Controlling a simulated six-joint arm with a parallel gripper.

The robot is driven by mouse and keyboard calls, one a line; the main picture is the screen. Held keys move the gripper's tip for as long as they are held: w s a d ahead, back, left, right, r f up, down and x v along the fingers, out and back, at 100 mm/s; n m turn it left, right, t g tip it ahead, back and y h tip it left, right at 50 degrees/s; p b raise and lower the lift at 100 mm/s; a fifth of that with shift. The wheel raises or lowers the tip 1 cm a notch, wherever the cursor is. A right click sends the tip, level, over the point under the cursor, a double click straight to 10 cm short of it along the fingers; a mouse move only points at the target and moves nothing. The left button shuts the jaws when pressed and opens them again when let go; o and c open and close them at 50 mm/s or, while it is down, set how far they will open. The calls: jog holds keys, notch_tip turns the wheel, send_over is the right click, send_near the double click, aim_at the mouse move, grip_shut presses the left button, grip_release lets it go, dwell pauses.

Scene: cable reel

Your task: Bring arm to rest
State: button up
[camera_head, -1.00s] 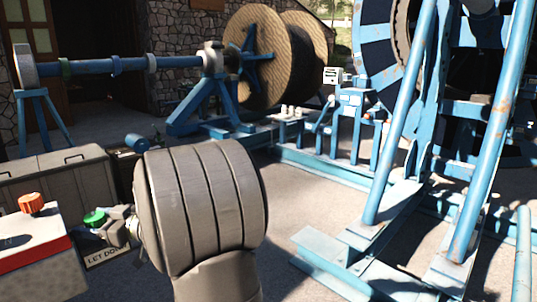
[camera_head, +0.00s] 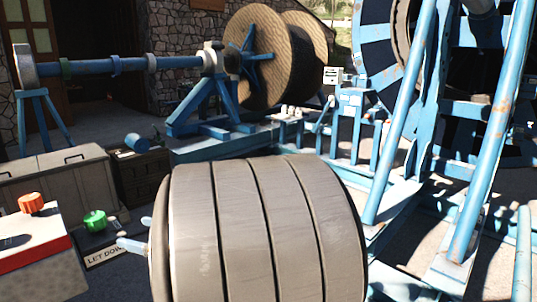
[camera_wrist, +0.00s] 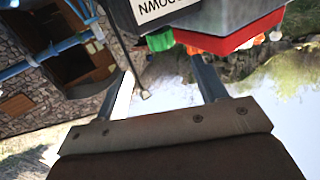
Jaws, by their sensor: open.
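My gripper (camera_wrist: 162,66) is open and empty in the wrist view, its two fingers apart. In the head view only its pale fingertips (camera_head: 134,241) show at the left edge of my large grey arm link, which hides the rest. A green button (camera_head: 95,219) sits on a control box above a "LET DOWN" label, left of the fingertips and apart from them. The green button also shows in the wrist view (camera_wrist: 160,40), beyond the fingers.
An orange button (camera_head: 31,202) tops a red and white box (camera_head: 30,243) at the left. Grey crates (camera_head: 55,180) stand behind. A wooden cable reel (camera_head: 262,55) is on a blue stand at the back. Blue frame beams (camera_head: 487,150) rise at the right.

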aim_at(103, 223)
jog(key=shift+v, duration=1.7)
jog(key=shift+a, duration=0.1)
jog(key=x, duration=1.6)
jog(key=shift+w+a+g, duration=0.15)
jog(key=shift+a+g, duration=0.15)
jog(key=shift+a, duration=0.15)
